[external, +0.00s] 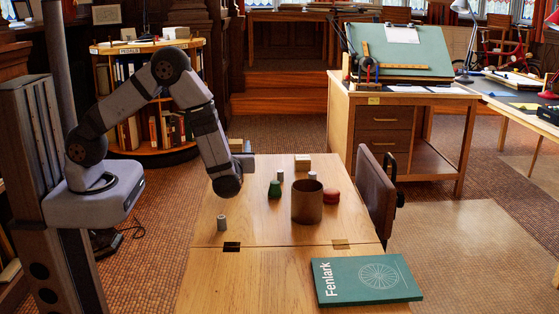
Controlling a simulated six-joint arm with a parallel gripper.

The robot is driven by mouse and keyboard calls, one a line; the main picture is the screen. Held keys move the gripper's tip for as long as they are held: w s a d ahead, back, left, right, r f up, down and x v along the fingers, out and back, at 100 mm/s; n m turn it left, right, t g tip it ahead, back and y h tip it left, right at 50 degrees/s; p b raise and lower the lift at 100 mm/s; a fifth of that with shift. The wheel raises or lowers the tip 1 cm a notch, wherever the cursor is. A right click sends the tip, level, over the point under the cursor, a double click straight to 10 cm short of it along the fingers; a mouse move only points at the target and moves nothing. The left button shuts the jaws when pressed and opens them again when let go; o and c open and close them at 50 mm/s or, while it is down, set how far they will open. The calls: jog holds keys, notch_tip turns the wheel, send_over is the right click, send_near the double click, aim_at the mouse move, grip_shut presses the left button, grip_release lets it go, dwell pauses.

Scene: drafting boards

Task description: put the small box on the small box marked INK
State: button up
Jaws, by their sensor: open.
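Another small tan box-like shape (236,145) shows behind my wrist at the table's far left, partly hidden. I cannot read an INK mark on either, so I cannot tell which is which. My gripper (243,162) is at the end of my arm over the table's left side, largely hidden by my wrist. It is open. I cannot make out its fingertips clearly or whether it touches the tan shape.
A brown cylinder (307,204) stands mid-table, with a red round object (331,196), a green object (274,189) and small grey cylinders (281,176) around it. Another grey cylinder (221,223) stands front left. A green book (367,279) lies at the front right. A dark chair-like panel (376,194) borders the right edge.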

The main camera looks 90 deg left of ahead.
jog(key=shift+d, duration=1.5)
jog(key=shift+s, duration=0.1)
jog(key=shift+s+a+n+g, duration=0.1)
jog(key=shift+s+n+g, duration=0.2)
jog(key=shift+s, duration=0.05)
jog(key=s+d+f+n+g+h, duration=0.2)
jog(key=s+d+n+h, duration=0.15)
jog(key=s+h, duration=0.2)
jog(key=s+d+f+n+g+h, duration=0.25)
jog(key=s+n+h, duration=0.2)
jog(key=s, duration=0.25)
jog(key=d+f+n+t+h, duration=0.1)
jog(key=d+n+t+h, duration=0.4)
jog(key=d, duration=0.9)
jog(key=n+h, duration=0.3)
jog(key=n, duration=0.1)
jog(key=shift+w+f, duration=0.2)
jog(key=shift+f, duration=0.15)
